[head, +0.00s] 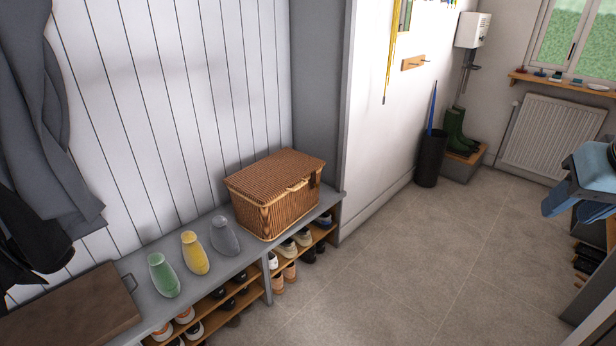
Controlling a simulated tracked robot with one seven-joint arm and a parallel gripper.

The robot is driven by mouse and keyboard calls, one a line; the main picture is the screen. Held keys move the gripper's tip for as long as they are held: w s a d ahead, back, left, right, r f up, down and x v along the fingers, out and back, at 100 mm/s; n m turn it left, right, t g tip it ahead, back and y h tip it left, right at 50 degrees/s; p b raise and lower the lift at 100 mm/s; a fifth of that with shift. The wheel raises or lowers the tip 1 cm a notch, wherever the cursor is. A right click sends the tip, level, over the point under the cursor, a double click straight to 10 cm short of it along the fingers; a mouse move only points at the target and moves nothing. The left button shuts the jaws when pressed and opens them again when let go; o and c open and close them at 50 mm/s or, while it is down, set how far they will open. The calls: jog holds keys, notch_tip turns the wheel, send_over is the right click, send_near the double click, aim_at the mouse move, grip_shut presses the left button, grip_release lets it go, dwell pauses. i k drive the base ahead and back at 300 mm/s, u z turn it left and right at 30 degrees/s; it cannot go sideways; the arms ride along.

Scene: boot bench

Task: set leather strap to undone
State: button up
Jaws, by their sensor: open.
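A wicker basket (270,205) with a closed lid stands on the grey bench. A small dark brown strap (314,180) shows on its front, just below the lid edge near the right corner. It is too small to tell whether it is fastened. A pale handle or bar lies along the front beside it. My gripper (575,208), blue-grey, is at the right edge of the head view, far to the right of the basket. Its two fingers are apart with nothing seen between them, and they touch nothing I can see.
Green, yellow and grey vases (195,253) stand left of the basket. A brown flat case (75,312) lies at the bench's left end. Shoes fill the shelves below. The tiled floor (400,265) between bench and gripper is clear. Coats hang at left.

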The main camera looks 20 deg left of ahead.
aim_at(314, 175)
jog(key=u, duration=0.3)
jog(key=i, duration=0.65)
jog(key=u, duration=0.55)
jog(key=k, duration=0.8)
jog(key=u, duration=0.2)
jog(key=i, duration=0.8)
jog(key=z, duration=0.1)
